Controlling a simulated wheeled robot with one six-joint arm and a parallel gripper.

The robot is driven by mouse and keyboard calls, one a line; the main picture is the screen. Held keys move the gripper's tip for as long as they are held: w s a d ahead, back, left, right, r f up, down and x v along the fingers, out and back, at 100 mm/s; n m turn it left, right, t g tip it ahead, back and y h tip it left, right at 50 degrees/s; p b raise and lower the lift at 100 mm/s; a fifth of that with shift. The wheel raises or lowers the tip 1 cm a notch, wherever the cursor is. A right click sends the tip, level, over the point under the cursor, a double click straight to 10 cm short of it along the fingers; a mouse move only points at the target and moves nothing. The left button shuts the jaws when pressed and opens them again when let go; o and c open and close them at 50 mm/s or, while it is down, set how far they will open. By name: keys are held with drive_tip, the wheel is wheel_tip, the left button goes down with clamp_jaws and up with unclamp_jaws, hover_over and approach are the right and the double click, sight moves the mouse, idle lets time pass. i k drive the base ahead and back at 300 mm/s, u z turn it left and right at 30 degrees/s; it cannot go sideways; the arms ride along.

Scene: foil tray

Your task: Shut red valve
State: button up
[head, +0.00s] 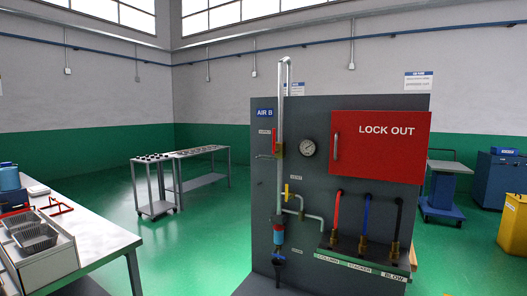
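The red valve (274,141) is on the grey panel marked AIR B, on the vertical pipe (280,105) left of the round gauge. Its small red handle looks upright, along the pipe, though it is small in view. A short grey stub pipe (265,156) points left just below it. My gripper is not in view, and nothing touches the valve.
The panel (355,101) also carries a gauge (308,148), a red LOCK OUT box (380,148), a yellow valve (287,190) and three coloured hoses (366,215). A bench (105,235) with foil trays (36,238) stands left. Green floor (200,245) lies clear between.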

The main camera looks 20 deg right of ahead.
sight(274, 133)
drive_tip(key=z, duration=0.3)
drive_tip(key=i, duration=1.15)
drive_tip(key=z, duration=0.35)
drive_tip(key=k, duration=0.65)
drive_tip(key=u, duration=0.75)
drive_tip(key=i, duration=1.1)
drive_tip(key=u, duration=0.15)
